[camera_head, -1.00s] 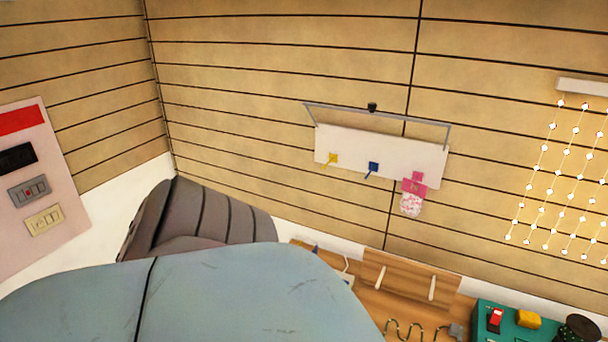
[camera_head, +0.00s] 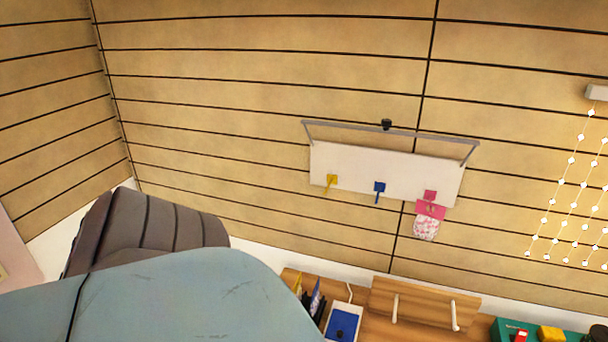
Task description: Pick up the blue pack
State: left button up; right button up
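I cannot tell for sure which thing is the blue pack. A flat blue item (camera_head: 342,323) with a pale border lies on the wooden desk (camera_head: 376,326) at the bottom middle, cut off by the lower edge. A small blue hook (camera_head: 379,188) sits on the white wall board (camera_head: 350,166), between a yellow hook (camera_head: 332,180) and a pink hook (camera_head: 430,195). A pink-and-white pack (camera_head: 427,224) hangs under the pink hook. Neither of my grippers is in view.
A large blue-grey rounded surface covers the lower left. A dark grey padded seat (camera_head: 150,232) stands behind it. A wooden stand (camera_head: 422,303) with two pale pegs is on the desk. A green tray (camera_head: 503,330) is at the lower right. String lights (camera_head: 567,183) hang at right.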

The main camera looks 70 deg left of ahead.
aim_at(315, 299)
jog(key=k+j, duration=0.1)
jog(key=j, duration=0.35)
jog(key=k+j, duration=0.1)
jog(key=j, duration=0.35)
jog(key=k+j, duration=0.1)
jog(key=j, duration=0.35)
jog(key=k+j, duration=0.1)
jog(key=j, duration=0.35)
jog(key=k+j, duration=0.1)
jog(key=j, duration=0.35)
